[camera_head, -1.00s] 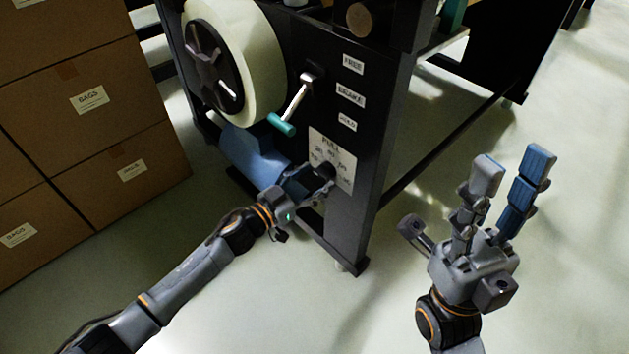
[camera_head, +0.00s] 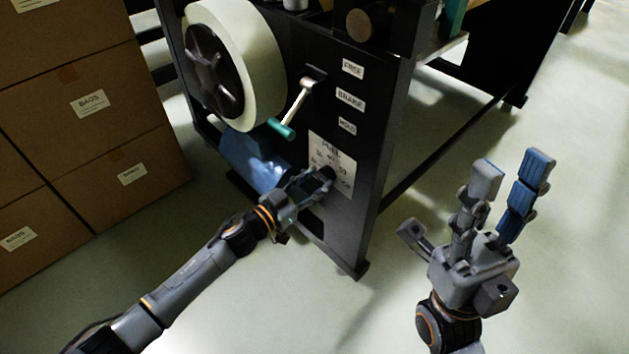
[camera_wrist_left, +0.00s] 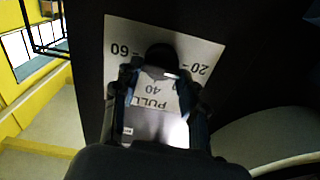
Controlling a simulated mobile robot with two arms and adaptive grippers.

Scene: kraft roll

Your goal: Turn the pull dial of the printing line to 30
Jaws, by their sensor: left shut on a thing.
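The pull dial (camera_wrist_left: 160,56) is a dark knob on a white scale plate (camera_head: 344,180) on the black side panel of the printing line. My left gripper (camera_head: 322,180) is at the dial, its fingers shut on the knob. In the left wrist view the gripper (camera_wrist_left: 162,85) straddles the knob, and the plate (camera_wrist_left: 205,48) shows 60, 40, 20 and the word PULL upside down. The dial's pointer is hidden, so its setting cannot be read. My right gripper (camera_head: 508,180) is open and empty, in the air at the right.
A lever with a teal grip (camera_head: 281,129) is above the dial, beside labels FREE, BRAKE and HOLD. A white roll (camera_head: 255,65) and a blue roll (camera_head: 252,160) are left of it. Cardboard boxes (camera_head: 90,140) stand at the left. The floor at the right is clear.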

